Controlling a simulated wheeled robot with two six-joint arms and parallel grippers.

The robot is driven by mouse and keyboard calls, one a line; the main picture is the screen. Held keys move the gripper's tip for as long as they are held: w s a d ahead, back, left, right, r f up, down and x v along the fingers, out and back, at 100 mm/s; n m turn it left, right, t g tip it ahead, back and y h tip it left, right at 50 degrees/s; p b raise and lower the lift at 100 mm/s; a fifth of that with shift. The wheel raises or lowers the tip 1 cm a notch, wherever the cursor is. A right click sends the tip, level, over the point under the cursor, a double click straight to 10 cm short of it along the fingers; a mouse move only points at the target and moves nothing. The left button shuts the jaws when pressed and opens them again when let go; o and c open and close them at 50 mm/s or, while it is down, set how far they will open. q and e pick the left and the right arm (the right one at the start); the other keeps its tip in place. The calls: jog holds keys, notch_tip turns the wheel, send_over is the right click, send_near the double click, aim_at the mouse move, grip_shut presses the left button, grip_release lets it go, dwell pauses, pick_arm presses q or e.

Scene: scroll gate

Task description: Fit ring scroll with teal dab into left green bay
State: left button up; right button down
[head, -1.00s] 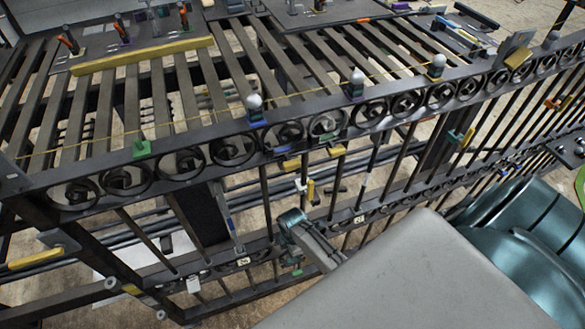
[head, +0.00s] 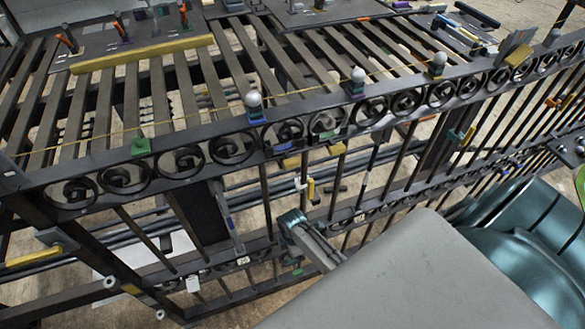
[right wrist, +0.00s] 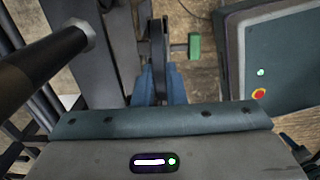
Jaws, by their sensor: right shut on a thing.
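In the right wrist view my right gripper (right wrist: 158,88) has its blue fingers shut on a dark, thin piece (right wrist: 157,45) seen edge-on, which looks like the ring scroll. Its face and any teal dab on it are hidden. A green block (right wrist: 194,45) on a short stem stands just right of it; I cannot tell whether they are joined. In the head view the gate's upper band holds a row of dark ringed scrolls. A green block (head: 141,146) sits on the top rail at left, and a green patch (head: 329,134) shows further right. My left gripper is not in view.
A round dark bar (right wrist: 45,65) crosses the left of the wrist view, close to the gripper. Yellow blocks (head: 291,163) hang below the upper band. A slatted surface with tools lies behind.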

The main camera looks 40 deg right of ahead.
jog(key=c, duration=1.4)
grip_release()
notch_tip(320, 180, up, 11)
jog(key=shift+f, duration=0.1)
